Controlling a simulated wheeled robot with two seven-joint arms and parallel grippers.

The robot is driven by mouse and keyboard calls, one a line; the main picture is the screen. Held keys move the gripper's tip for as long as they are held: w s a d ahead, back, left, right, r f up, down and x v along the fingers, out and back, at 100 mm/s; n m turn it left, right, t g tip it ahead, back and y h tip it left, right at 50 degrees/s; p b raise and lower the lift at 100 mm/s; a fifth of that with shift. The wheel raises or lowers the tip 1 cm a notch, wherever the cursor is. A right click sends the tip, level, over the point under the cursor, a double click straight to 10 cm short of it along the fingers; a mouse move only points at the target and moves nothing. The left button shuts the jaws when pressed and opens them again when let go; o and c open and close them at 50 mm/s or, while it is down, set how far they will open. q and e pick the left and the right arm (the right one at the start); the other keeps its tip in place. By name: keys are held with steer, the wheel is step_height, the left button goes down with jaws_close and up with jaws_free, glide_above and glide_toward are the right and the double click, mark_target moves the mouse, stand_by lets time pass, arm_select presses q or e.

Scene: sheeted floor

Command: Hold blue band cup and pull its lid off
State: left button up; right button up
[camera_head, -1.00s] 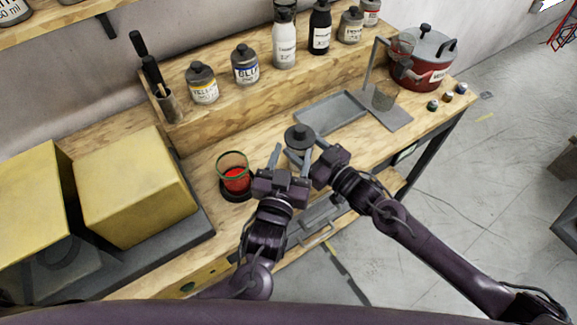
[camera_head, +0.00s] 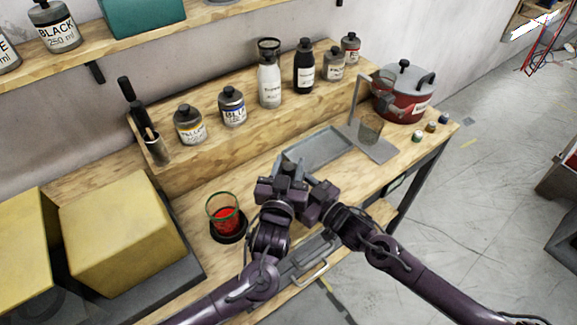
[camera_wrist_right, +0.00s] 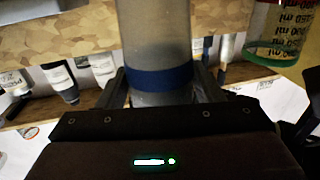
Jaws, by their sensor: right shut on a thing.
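The blue band cup (camera_wrist_right: 158,35) is a grey cylinder with a blue band, close up in the right wrist view. My right gripper (camera_wrist_right: 162,88) is shut on it, with one finger on each side near the band. In the head view the cup's body is hidden behind the grippers. The dark knob of its lid (camera_head: 289,168) shows between the fingers of my left gripper (camera_head: 289,166). I cannot tell whether those fingers touch the knob or are closed on it. My right gripper (camera_head: 312,182) is beside the left, its fingertips mostly hidden.
A glass with red liquid (camera_head: 226,219) stands left of the grippers. A grey tray (camera_head: 322,150) lies just behind them. Bottles line the raised shelf. Yellow boxes (camera_head: 125,232) are at left.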

mark_target(289, 166)
arm_select(q)
jaws_close()
steer(key=shift+r, duration=0.2)
stand_by(0.6)
steer(key=shift+r, duration=0.95)
steer(key=shift+r, duration=2)
arm_select(e)
steer(key=o, duration=1.5)
steer(key=shift+s+d, duration=0.1)
